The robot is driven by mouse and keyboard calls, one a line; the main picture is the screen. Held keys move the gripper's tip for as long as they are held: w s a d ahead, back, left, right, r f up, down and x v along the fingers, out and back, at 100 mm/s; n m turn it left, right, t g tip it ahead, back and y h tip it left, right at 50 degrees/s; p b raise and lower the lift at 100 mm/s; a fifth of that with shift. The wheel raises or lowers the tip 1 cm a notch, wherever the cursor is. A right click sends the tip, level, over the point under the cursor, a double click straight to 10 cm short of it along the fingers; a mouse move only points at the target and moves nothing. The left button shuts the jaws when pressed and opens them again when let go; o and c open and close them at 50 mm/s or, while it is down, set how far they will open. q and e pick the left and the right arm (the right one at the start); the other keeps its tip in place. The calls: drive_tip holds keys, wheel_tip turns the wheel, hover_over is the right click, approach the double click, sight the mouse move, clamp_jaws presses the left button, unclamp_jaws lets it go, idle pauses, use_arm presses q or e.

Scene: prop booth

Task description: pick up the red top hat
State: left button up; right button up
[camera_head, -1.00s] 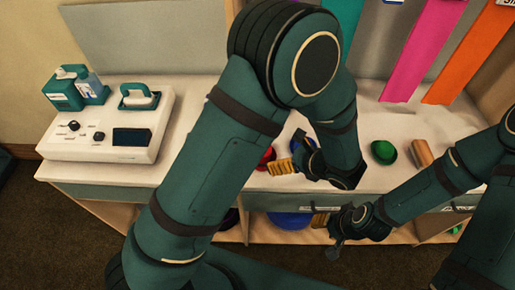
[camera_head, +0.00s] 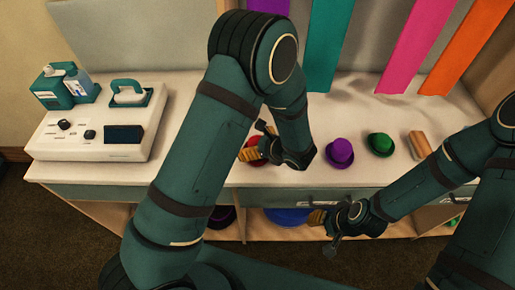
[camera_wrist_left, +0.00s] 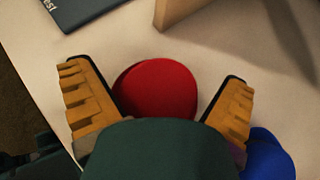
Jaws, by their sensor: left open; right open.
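The red top hat (camera_head: 249,142) is on the white counter, mostly hidden behind my left gripper in the head view. In the left wrist view the hat (camera_wrist_left: 155,88) shows as a rounded red shape between the two yellow finger pads, with a gap on each side. My own dark green gripper body covers its lower part. My left gripper (camera_head: 252,146) is open, at the hat, not closed on it. My right gripper (camera_head: 321,232) is open and empty, low in front of the counter's front edge.
A blue object (camera_wrist_left: 270,155) lies close beside the right finger in the left wrist view. A purple hat (camera_head: 340,153), green hat (camera_head: 380,145) and tan block (camera_head: 420,144) stand to the right. A white control box (camera_head: 98,135) fills the counter's left side.

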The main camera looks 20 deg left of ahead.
use_arm(q)
drive_tip(key=shift+w+a, duration=0.1)
drive_tip(key=c, duration=0.8)
drive_tip(key=shift+c, duration=0.3)
